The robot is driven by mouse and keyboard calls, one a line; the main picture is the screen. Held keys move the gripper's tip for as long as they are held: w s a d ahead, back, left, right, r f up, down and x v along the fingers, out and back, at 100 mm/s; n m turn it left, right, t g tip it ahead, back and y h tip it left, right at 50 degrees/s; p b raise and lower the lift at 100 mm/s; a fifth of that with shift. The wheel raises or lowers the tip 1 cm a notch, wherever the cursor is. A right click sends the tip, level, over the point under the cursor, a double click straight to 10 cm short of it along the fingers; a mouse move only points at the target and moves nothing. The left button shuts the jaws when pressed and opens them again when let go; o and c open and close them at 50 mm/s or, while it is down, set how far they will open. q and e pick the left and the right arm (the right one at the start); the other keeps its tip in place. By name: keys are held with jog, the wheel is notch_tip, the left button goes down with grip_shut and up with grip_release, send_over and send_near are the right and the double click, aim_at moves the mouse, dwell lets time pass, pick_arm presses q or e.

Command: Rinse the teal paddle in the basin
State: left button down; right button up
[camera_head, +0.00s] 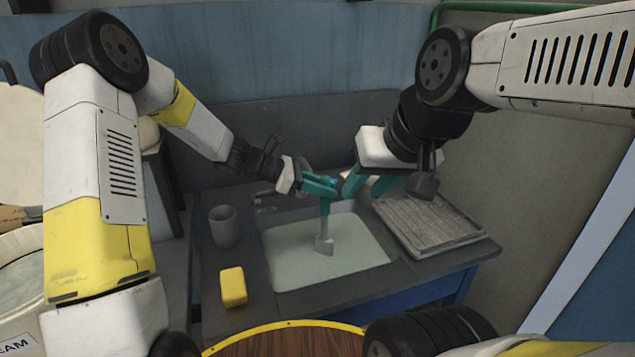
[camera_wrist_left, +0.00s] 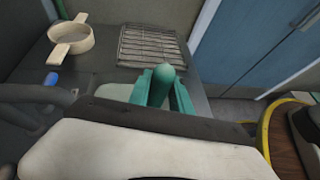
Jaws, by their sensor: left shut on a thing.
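The teal paddle (camera_head: 325,207) hangs upright with its grey head (camera_head: 324,244) down in the pale basin (camera_head: 283,265). The head looks low, at or in the water; its exact depth is hard to tell. My left gripper (camera_head: 320,188) is shut on the upper part of the handle, above the basin. In the left wrist view the rounded teal handle end (camera_wrist_left: 163,76) stands between the fingers. My right gripper (camera_head: 368,186) is over the basin's back right, beside the left one, with its teal fingers apart and nothing visible held.
A slatted drying rack (camera_head: 430,228) lies right of the basin. A grey cup (camera_head: 224,226) and yellow sponge (camera_head: 233,287) are at its left. A wooden ring with handles (camera_wrist_left: 72,45) lies near the rack. A round wooden table (camera_head: 285,342) is in front.

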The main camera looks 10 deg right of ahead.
pick_arm(q)
notch_tip(320, 180, up, 15)
jog(key=shift+f, duration=0.15)
dwell(1.0)
jog(key=shift+s, duration=0.15)
dwell(0.4)
